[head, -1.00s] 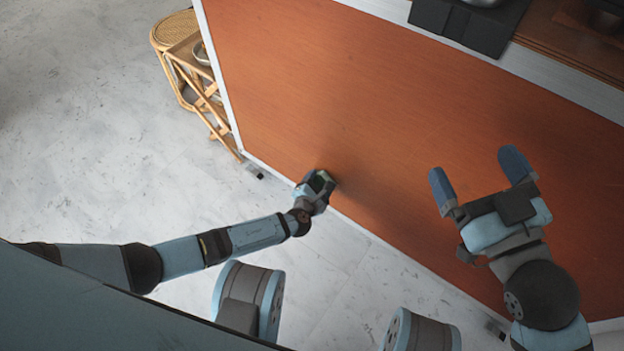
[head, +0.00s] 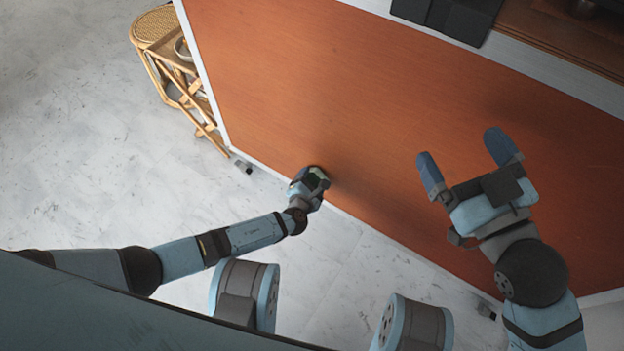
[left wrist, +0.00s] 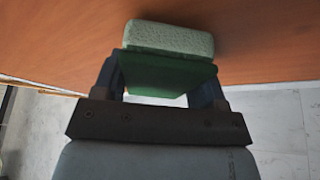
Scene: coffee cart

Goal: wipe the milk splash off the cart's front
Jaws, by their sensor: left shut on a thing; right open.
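The cart's orange front panel (head: 330,90) fills the middle of the head view, and it also shows in the left wrist view (left wrist: 60,40). My left gripper (head: 312,182) is low by the panel's bottom edge. In the left wrist view it is shut on a sponge (left wrist: 170,38) with a pale green face and a darker green part. The sponge is at or very close to the panel; I cannot tell if it touches. I see no milk splash on the visible panel. My right gripper (head: 465,165) is open and empty in front of the panel's right part.
A rattan stool or rack (head: 175,70) stands left of the cart. A dark item (head: 447,15) lies on the cart's top edge. A caster (head: 243,164) shows at the cart's lower left corner. The pale floor (head: 80,150) to the left is clear.

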